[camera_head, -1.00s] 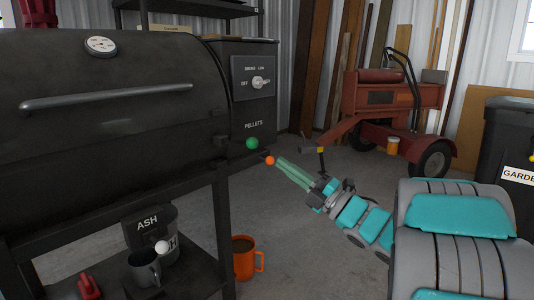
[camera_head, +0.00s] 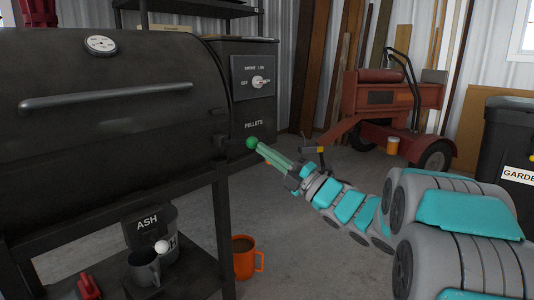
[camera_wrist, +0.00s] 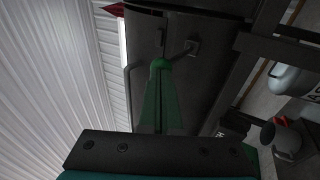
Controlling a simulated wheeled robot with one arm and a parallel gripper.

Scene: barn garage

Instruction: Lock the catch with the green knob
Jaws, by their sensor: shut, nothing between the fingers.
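The green knob (camera_head: 252,143) sits at the right end of the black smoker grill (camera_head: 110,130), by its front corner below the pellet box. In the wrist view the green knob (camera_wrist: 160,63) is straight ahead, and a thin rod runs from it to a small bracket (camera_wrist: 192,47). My gripper (camera_head: 261,149) is shut, with its pale green fingertips at the knob's right side; the wrist view shows the fingertips (camera_wrist: 160,78) against or just short of it. I cannot tell whether they touch. The orange knob is mostly hidden behind the fingers.
The lower shelf (camera_head: 190,272) carries an ash bucket (camera_head: 152,225), a grey mug (camera_head: 143,268) and a white ball (camera_head: 162,247). An orange mug (camera_head: 244,262) stands beside the grill leg.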

